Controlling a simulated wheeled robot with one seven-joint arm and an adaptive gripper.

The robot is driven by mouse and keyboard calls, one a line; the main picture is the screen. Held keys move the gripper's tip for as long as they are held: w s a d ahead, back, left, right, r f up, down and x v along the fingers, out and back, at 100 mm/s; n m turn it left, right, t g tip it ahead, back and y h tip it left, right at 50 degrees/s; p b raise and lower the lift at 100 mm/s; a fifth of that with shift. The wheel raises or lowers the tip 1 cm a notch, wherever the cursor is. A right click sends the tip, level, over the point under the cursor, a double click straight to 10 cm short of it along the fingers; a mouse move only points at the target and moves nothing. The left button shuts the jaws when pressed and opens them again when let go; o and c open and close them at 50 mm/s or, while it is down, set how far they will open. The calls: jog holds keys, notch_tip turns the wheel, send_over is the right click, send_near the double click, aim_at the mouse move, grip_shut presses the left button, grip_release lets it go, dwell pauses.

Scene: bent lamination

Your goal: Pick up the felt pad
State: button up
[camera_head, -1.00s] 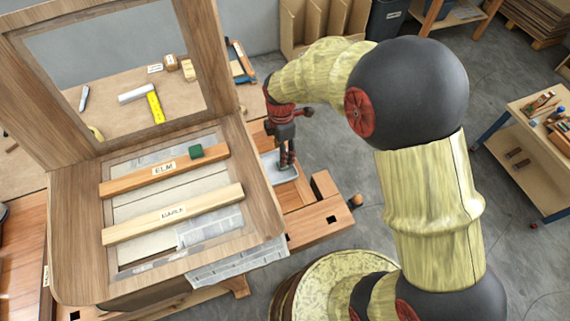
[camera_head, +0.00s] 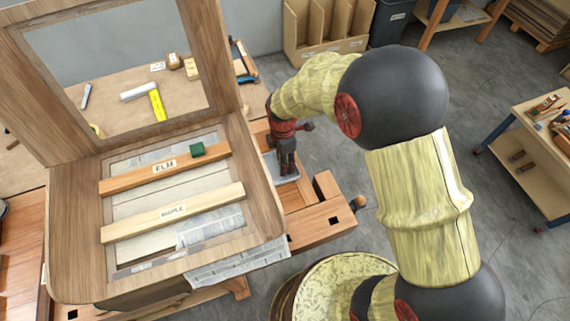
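A flat light grey piece (camera_head: 290,180) lies on the wooden bench right of the big wooden frame. I cannot tell whether it is the felt pad or a shallow tray. My gripper (camera_head: 287,171) points down over it, its fingertips at or just above its surface. The fingers overlap in this view, so their opening and anything between them is hidden. A small dark green block (camera_head: 197,150) sits on the strip labelled ELM (camera_head: 165,168), left of my gripper.
A wooden frame (camera_head: 75,200) with a raised open panel (camera_head: 220,75) stands close left of my gripper. A strip labelled MAPLE (camera_head: 173,212) lies across it. The bench (camera_head: 315,222) has a raised wooden block (camera_head: 327,186) right of the grey piece.

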jog(key=c, duration=0.4)
notch_tip(320, 180, up, 10)
jog(key=shift+p, duration=0.9)
jog(key=shift+o, duration=0.5)
jog(key=shift+c, duration=0.5)
